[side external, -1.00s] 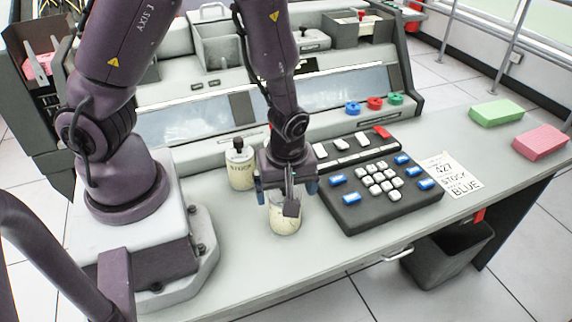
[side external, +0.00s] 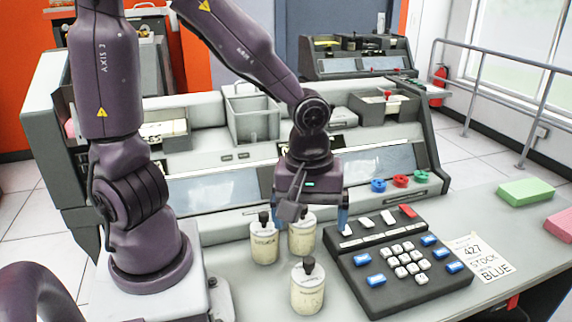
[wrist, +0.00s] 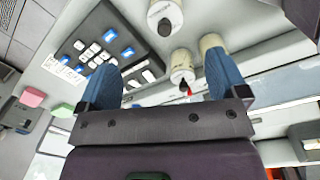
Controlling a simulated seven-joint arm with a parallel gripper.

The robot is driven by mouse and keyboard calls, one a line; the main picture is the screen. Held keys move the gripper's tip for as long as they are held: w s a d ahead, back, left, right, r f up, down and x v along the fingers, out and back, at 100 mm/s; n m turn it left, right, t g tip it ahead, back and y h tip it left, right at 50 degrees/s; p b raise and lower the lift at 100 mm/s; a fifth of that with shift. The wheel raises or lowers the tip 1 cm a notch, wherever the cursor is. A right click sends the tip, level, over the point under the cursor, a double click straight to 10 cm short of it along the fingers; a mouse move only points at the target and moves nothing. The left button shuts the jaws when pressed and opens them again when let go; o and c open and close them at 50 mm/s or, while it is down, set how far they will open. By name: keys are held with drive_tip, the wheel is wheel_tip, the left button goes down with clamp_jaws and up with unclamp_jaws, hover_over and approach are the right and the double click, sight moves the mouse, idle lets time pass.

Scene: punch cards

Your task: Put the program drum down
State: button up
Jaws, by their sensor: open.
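Three cream drums with dark knobs or tops stand upright on the grey desk. In the side view, one (side external: 307,292) is at the front, one (side external: 264,245) at the left with a small label I cannot read, and one (side external: 302,236) behind. I cannot tell which is the program drum. My gripper (side external: 309,217) is open and empty, raised above and around the rear drum's top, which it partly hides. The wrist view shows the blue fingers apart (wrist: 160,78) and the drums (wrist: 165,14) beyond them; a red tip shows by one drum (wrist: 182,62).
A dark keypad (side external: 375,297) with white and blue keys lies right of the drums, close to the front one. A paper card (side external: 480,258) reading "427 STOCK BLUE" and green (side external: 526,192) and pink (side external: 561,224) blocks lie farther right. The console rises behind.

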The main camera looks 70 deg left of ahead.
drive_tip(key=s+a+r+m+t, duration=0.1)
drive_tip(key=s+r+m+t, duration=0.1)
drive_tip(key=r+m, duration=0.4)
drive_tip(key=s+a+r+m+t, duration=0.2)
drive_tip(key=s+r+m+t, duration=0.1)
drive_tip(key=r+m, duration=0.4)
drive_tip(key=shift+s+a+r, duration=0.2)
drive_tip(key=shift+s+r, duration=0.05)
